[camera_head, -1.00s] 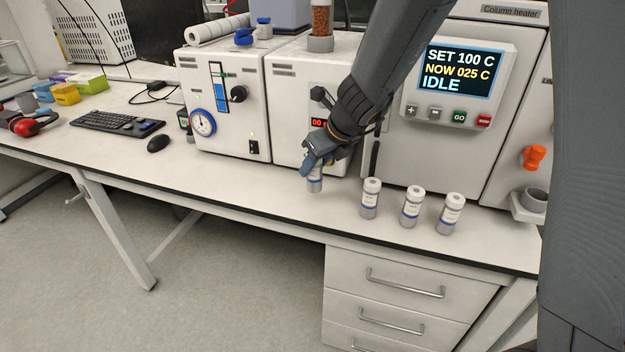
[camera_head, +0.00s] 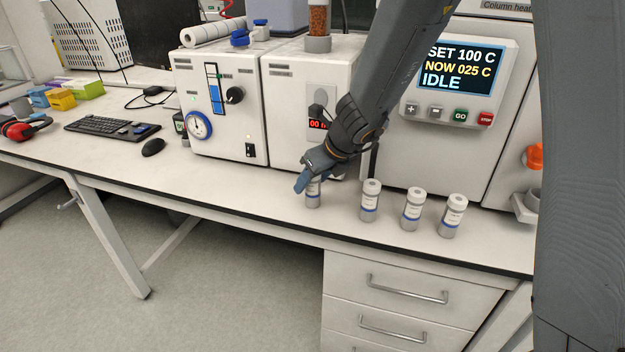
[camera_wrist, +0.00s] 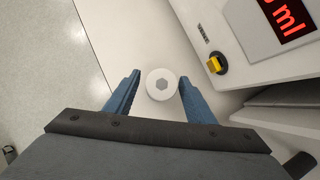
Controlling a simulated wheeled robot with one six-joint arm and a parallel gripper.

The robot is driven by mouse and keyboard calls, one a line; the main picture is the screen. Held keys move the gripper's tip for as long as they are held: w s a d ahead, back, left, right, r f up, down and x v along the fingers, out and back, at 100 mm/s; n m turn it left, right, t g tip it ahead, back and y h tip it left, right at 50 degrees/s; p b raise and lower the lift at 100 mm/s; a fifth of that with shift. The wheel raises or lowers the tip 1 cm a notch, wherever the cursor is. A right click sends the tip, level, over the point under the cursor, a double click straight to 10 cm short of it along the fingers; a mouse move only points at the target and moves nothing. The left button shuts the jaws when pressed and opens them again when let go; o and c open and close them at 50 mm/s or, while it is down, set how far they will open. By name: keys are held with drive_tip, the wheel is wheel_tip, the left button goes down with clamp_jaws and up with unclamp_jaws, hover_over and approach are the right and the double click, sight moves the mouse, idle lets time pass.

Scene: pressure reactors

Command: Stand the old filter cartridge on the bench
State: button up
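The old filter cartridge (camera_head: 313,198), a grey cylinder with a blue band, is upright, and its base appears to rest on the bench (camera_head: 240,192). In the wrist view its round white cap (camera_wrist: 161,84) with a hexagonal recess lies between the two blue fingers. My gripper (camera_wrist: 159,77) is open, with a visible gap between the cap and each finger. In the head view my gripper (camera_head: 305,185) is at the top of the cartridge and hides its cap.
Several similar capped cartridges (camera_head: 412,208) stand in a row to the right. Instrument boxes (camera_head: 222,130) and the column heater (camera_head: 490,150) stand behind. The bench's front edge is close in front of the cartridge. Bench space to its left is clear.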

drive_tip(key=shift+r, duration=0.1)
drive_tip(key=shift+s+d+r+p, duration=0.1)
drive_tip(key=shift+r+p, duration=0.25)
drive_tip(key=p+v, duration=0.4)
drive_tip(key=v, duration=0.7)
drive_tip(key=s+d+f+n+g+h, duration=0.2)
drive_tip(key=s+d+n, duration=0.4)
drive_tip(key=n, duration=0.8)
drive_tip(key=s+d+f+n+g+h, duration=0.2)
drive_tip(key=s+d+f+n, duration=0.2)
drive_tip(key=s+d+n, duration=0.3)
drive_tip(key=shift+s+n, duration=2.65)
drive_tip(key=shift+n, duration=1.15)
